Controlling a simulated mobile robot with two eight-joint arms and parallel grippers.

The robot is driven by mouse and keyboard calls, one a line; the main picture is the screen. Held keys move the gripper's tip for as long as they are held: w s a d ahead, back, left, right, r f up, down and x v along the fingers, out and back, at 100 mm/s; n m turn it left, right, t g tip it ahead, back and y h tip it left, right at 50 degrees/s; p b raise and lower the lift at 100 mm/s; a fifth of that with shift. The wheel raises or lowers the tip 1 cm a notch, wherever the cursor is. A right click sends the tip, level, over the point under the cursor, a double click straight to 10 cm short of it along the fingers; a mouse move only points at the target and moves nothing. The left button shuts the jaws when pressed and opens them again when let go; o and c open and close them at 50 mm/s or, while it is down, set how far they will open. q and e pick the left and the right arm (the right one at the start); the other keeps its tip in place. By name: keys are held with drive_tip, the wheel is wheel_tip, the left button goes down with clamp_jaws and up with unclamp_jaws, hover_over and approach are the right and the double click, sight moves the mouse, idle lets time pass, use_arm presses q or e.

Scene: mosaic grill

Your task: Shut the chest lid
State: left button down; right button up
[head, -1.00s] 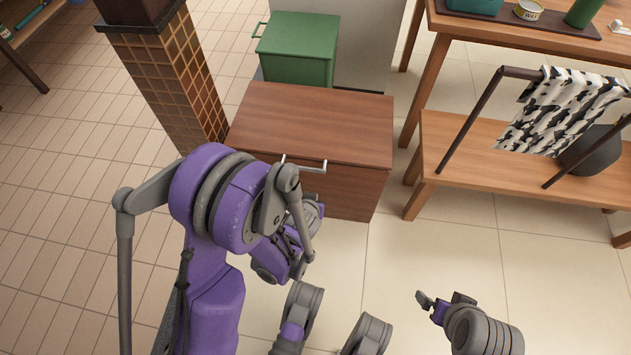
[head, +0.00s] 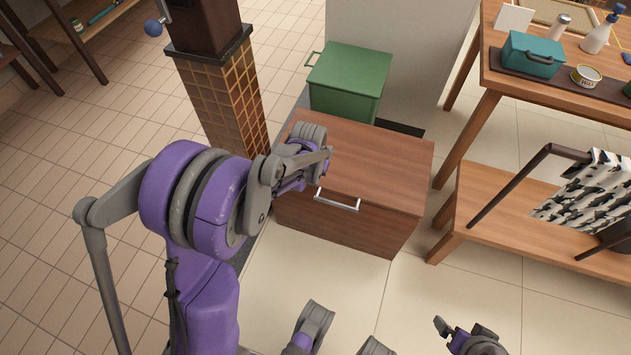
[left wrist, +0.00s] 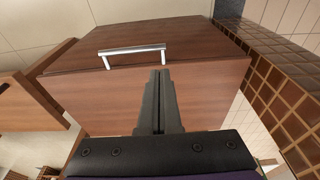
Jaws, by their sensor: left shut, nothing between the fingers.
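The brown wooden chest (head: 345,224) stands on the floor in the middle of the head view. Its lid (head: 385,165) lies flat on top, with no gap showing at the front. A silver handle (head: 338,200) is at the lid's front edge; it also shows in the left wrist view (left wrist: 132,50). My left gripper (head: 326,155) is over the left part of the lid, its fingers shut and empty. In the left wrist view its fingertips (left wrist: 160,74) point towards the handle; whether they touch the lid I cannot tell. My right gripper (head: 443,324) is low at right, away from the chest, its jaws unclear.
A green box (head: 350,80) stands behind the chest. A tiled pillar (head: 225,100) rises close on its left. A wooden bench (head: 510,215) with a draped cloth (head: 590,190) is on the right, below a taller table (head: 485,65). Tiled floor in front is clear.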

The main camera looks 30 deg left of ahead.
sight(318, 198)
use_arm(q)
drive_tip(key=f+b, duration=0.1)
drive_tip(key=f, duration=0.3)
drive_tip(key=w+f+b, duration=0.1)
drive_tip(key=f, duration=0.3)
drive_tip(key=w+f+b, duration=0.1)
drive_tip(key=f, duration=0.3)
drive_tip(key=shift+a+f, duration=0.2)
drive_tip(key=shift+f, duration=0.15)
